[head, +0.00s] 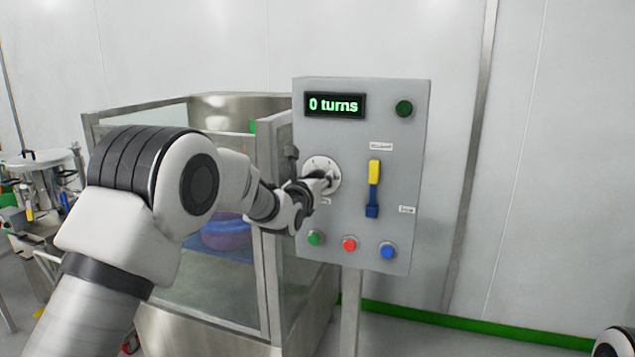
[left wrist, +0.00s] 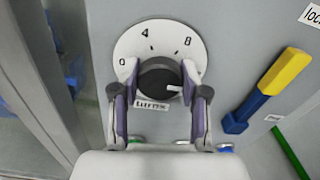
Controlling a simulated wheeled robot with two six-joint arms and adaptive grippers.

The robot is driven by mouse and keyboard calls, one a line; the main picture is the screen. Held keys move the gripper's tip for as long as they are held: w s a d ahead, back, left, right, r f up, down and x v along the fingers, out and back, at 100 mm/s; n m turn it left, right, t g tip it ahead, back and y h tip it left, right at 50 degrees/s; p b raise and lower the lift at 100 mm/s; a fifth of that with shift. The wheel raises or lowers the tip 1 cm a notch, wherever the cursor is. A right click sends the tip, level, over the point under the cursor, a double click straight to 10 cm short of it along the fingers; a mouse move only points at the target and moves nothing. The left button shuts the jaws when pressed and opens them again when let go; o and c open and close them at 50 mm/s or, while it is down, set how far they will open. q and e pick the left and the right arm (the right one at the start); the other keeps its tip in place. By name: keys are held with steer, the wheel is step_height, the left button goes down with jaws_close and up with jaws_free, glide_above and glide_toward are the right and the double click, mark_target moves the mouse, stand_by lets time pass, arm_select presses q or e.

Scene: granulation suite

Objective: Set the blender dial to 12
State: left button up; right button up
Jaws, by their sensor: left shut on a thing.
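The blender dial is a black knob (left wrist: 157,77) on a round white scale plate (left wrist: 150,31) marked 0, 4 and 8; it also shows on the grey control panel in the head view. The knob's white pointer mark (left wrist: 173,88) points right, towards my finger, past the 8. Any number there is hidden behind that finger. My left gripper (left wrist: 160,72) is shut on the knob, one finger on each side; in the head view it reaches the dial (head: 318,180). The display (head: 335,105) reads "0 turns". My right gripper is out of view.
The panel (head: 405,130) also carries a dark green button (head: 404,108), a yellow-and-blue lever (head: 374,185) right of the dial, and green (head: 315,238), red (head: 350,244) and blue (head: 388,252) buttons below. A glazed metal enclosure (head: 262,230) stands close on the left.

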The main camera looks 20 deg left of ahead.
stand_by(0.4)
arm_select(q)
steer(key=o, duration=1.1)
steer(key=shift+o, duration=0.2)
steer(key=s, duration=1.2)
steer(key=shift+a, duration=0.2)
steer(key=shift+f, duration=0.1)
